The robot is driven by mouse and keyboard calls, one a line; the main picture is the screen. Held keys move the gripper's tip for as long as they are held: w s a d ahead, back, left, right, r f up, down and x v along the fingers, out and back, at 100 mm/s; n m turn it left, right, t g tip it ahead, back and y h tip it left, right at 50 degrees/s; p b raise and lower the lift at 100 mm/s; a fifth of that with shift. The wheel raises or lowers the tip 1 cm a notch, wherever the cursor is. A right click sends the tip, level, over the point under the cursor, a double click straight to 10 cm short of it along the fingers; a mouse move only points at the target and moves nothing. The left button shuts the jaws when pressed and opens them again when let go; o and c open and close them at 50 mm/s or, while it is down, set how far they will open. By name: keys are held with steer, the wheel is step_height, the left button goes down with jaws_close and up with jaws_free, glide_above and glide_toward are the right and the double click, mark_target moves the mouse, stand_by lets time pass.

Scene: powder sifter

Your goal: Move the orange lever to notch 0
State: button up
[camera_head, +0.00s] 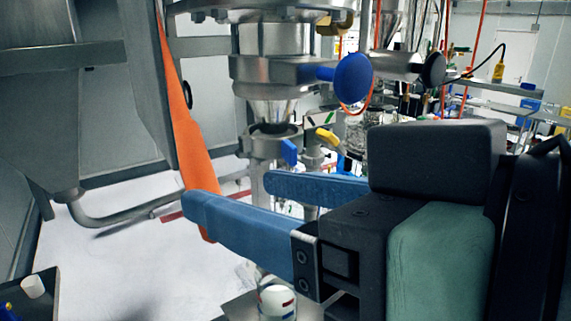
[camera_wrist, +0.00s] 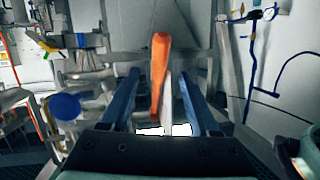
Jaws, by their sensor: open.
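The orange lever (camera_head: 187,130) hangs down in the left half of the head view, long and slightly tilted. Its lower end passes behind the near blue finger there. My gripper (camera_head: 222,200) is open, its two blue fingers pointing left toward the lever. In the wrist view the orange lever (camera_wrist: 159,75) stands nearly upright between the two spread fingers of my gripper (camera_wrist: 159,78). A gap shows on both sides of it, and no contact is visible. The notches and their numbers cannot be made out in either view.
A steel sifter column (camera_head: 275,65) with a blue round knob (camera_head: 352,77) stands just beyond my fingers. A grey metal panel and a curved pipe (camera_head: 120,218) are on the left. A white cylinder (camera_head: 277,302) sits below the fingers.

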steer(key=shift+v, duration=1.2)
